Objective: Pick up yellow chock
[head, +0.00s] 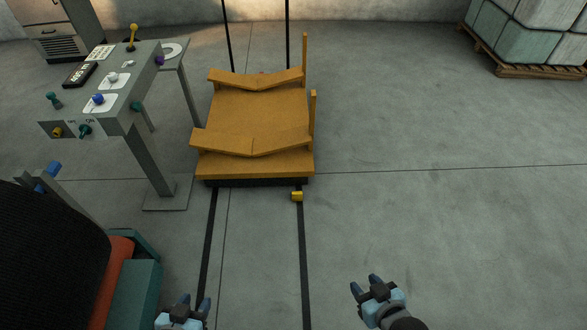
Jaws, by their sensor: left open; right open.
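The small yellow chock (297,196) lies on the concrete floor at the front right corner of the wooden cart (255,166), by the right dark floor line. My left gripper (192,304) is at the bottom edge, left of centre, open and empty. My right gripper (366,285) is at the lower right, open and empty. Both grippers are well apart from the chock, nearer to me. Nothing covers the chock from this view.
A grey control stand (125,95) with knobs and levers is left of the cart. A black roll with a teal and orange frame (118,270) fills the lower left. A loaded pallet (530,70) stands at the far right. The right floor is clear.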

